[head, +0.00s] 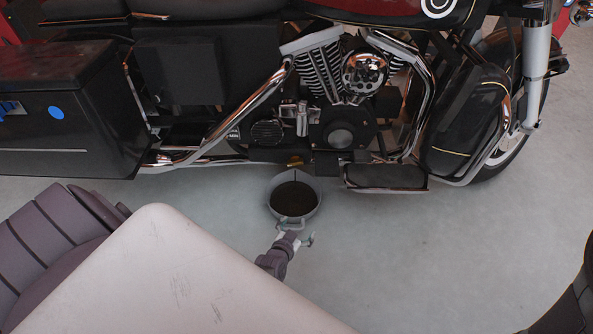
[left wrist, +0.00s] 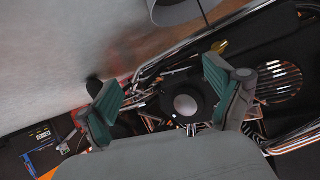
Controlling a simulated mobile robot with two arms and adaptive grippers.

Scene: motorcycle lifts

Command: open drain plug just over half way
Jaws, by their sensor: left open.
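The drain plug appears as a small brass-coloured part (head: 295,162) under the motorcycle's engine, above the drain pan. A brass-coloured part also shows in the left wrist view (left wrist: 219,47), beyond the right finger. How far it is turned cannot be told. A round grey pan (head: 272,197) with a dark inside is below it; its edge shows at the top of the left wrist view (left wrist: 172,14). A thin dark line runs by the pan there. My left gripper (head: 297,234) is open, at the pan's near side in the head view, with nothing between its teal-padded fingers (left wrist: 162,88). My right gripper is not seen.
The black and chrome motorcycle (head: 340,135) spans the back, with a footboard (head: 386,178) right of the plug and a black case (head: 65,115) at the left. Chrome pipes run low beside the plug.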

